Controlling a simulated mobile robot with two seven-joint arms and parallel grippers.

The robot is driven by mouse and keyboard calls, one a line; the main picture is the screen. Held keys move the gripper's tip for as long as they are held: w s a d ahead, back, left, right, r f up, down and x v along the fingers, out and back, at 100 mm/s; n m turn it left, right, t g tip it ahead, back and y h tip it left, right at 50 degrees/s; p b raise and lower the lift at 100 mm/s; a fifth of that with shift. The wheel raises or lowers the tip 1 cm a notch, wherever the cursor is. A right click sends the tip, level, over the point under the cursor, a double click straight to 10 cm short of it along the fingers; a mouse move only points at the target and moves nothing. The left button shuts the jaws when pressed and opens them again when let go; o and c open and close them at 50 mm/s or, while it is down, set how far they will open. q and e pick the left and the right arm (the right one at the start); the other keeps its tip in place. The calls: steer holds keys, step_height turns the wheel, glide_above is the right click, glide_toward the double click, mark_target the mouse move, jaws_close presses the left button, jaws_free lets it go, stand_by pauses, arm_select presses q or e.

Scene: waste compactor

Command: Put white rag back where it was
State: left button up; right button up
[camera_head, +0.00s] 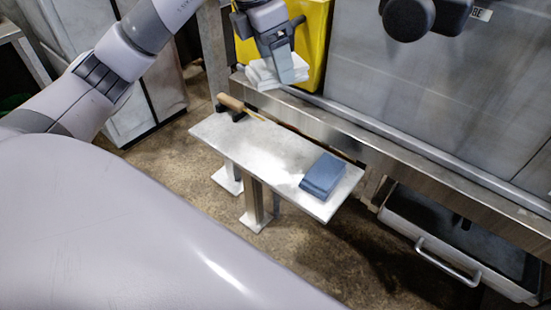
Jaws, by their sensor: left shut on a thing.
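My left gripper (284,68) reaches in from the upper left and is shut on the white rag (262,75). The rag looks like a folded, layered white cloth. It is in front of the yellow container, near the metal ledge; I cannot tell whether it touches the ledge. Part of the rag is hidden behind the gripper fingers. My right gripper is not in view.
A small metal bench (255,150) stands below, with a blue block (323,175) on its right and a wooden-handled tool (232,103) at its far left. A yellow container (312,40) is behind. A drawer with a handle (447,262) is at lower right. The bench's middle is clear.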

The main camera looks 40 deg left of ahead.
arm_select(q)
steer(key=shift+a+f+n, duration=0.1)
steer(key=shift+a+n, duration=0.05)
steer(key=shift+n, duration=0.15)
steer(key=shift+f, duration=0.35)
step_height(320, 180, down, 19)
steer(key=b, duration=0.3)
steer(key=shift+b, duration=0.3)
steer(key=shift+f, duration=0.15)
steer(key=o, duration=1)
